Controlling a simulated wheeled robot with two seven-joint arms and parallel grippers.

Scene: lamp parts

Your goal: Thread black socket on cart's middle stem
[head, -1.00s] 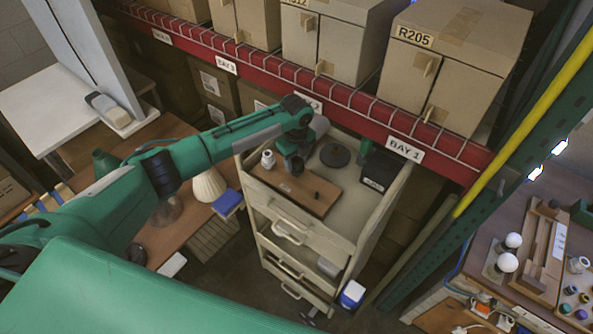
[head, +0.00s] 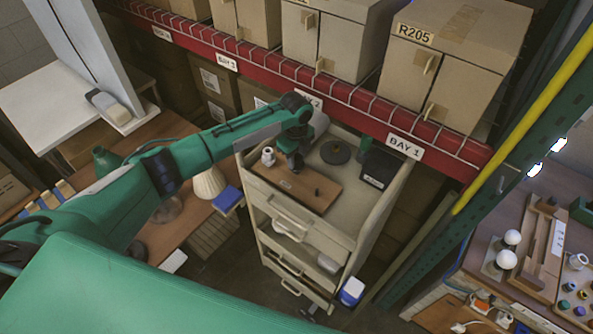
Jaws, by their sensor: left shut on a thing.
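The cart (head: 350,222) stands below the red shelf beam. On its top lies a brown wooden board (head: 282,187) in a row with a small white fitting (head: 268,157) at its left and a short dark stem (head: 316,191) at its right. My left gripper (head: 296,166) points down over the middle of the board, between these two. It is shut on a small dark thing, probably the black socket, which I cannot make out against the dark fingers. The middle stem is hidden behind the gripper.
A round dark disc (head: 335,151) and a black box (head: 376,171) sit on the cart top, right of the gripper. The red shelf beam (head: 345,97) with cardboard boxes runs close behind. A cream lampshade (head: 209,184) stands on the left table. A green upright (head: 480,190) stands at right.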

